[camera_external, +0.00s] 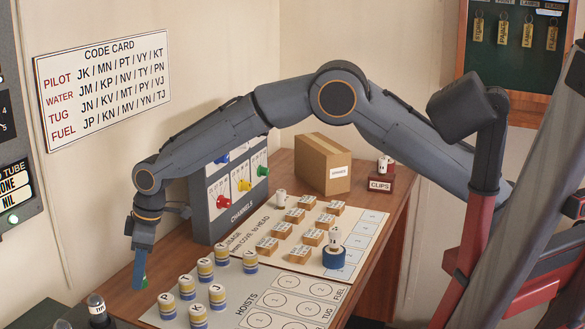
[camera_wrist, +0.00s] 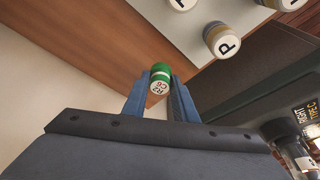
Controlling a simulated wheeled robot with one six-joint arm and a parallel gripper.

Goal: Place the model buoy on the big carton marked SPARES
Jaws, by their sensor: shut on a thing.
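My gripper (camera_external: 140,285) is at the left end of the desk, pointing down. It is shut on a small green cylinder with a white marked end, which shows between the fingertips in the wrist view (camera_wrist: 160,78). In the external view only a bit of green shows at the fingertips. I cannot tell from its shape whether this is the model buoy. The big brown carton (camera_external: 315,164) stands at the back of the desk, far right of my gripper. Its white label is too small to read surely. Its top looks bare.
Several lettered cylinders (camera_external: 205,268) stand on the hoists sheet right of my gripper. The grey channels box (camera_external: 213,205) rises between my gripper and the carton. Small brown blocks (camera_external: 295,215) lie before the carton. A clips box (camera_external: 379,183) stands right of it.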

